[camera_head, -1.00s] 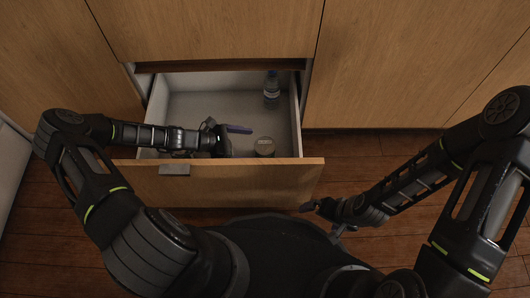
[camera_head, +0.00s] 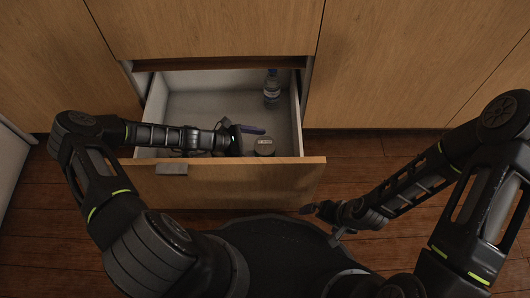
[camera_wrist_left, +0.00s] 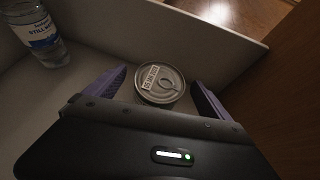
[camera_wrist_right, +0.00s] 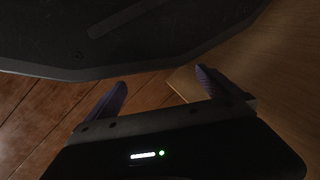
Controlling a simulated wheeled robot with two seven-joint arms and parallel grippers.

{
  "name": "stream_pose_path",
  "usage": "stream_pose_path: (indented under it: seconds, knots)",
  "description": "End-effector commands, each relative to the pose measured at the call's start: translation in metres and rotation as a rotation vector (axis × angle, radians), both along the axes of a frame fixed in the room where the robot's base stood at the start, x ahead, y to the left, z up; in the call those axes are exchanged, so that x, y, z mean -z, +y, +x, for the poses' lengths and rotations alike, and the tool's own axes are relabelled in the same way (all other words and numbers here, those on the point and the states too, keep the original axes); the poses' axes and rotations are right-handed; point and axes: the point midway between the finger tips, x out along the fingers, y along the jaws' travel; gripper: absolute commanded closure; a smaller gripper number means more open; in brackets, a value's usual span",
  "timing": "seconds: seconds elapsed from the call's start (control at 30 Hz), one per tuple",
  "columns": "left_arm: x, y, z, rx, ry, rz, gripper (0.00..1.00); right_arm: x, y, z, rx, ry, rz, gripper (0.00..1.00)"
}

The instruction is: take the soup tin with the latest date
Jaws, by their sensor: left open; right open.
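A round tin (camera_head: 265,146) with a pull-ring lid stands upright in the open drawer, near its front right corner. In the left wrist view the tin (camera_wrist_left: 160,82) has a small white printed label on its lid; the print is too small to read. My left forearm hides the front left of the drawer. My right gripper (camera_wrist_right: 161,77) is open and empty, outside the drawer front on the right.
The drawer (camera_head: 225,178) is pulled out, its walls close around my left gripper. A clear water bottle (camera_head: 272,88) stands at its back right and shows in the left wrist view (camera_wrist_left: 40,33). The drawer's back middle is clear. Wooden floor (camera_head: 385,150) lies right.

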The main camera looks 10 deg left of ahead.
Motion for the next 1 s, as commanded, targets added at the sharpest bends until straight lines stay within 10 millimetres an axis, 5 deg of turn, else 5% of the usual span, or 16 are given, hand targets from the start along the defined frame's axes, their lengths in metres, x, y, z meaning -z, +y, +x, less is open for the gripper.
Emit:
stream_pose_path:
  seconds: [0.17, 1.0]
  knots:
    - [0.0000, 0.0001, -0.0001, 0.000, 0.000, 0.000, 0.13, 0.0000, -0.0001, 0.0001, 0.000, 0.000, 0.000, 0.00]
    - [0.0000, 0.0001, -0.0001, 0.000, 0.000, 0.000, 0.81, 0.0000, -0.0001, 0.0000, 0.000, 0.000, 0.000, 0.00]
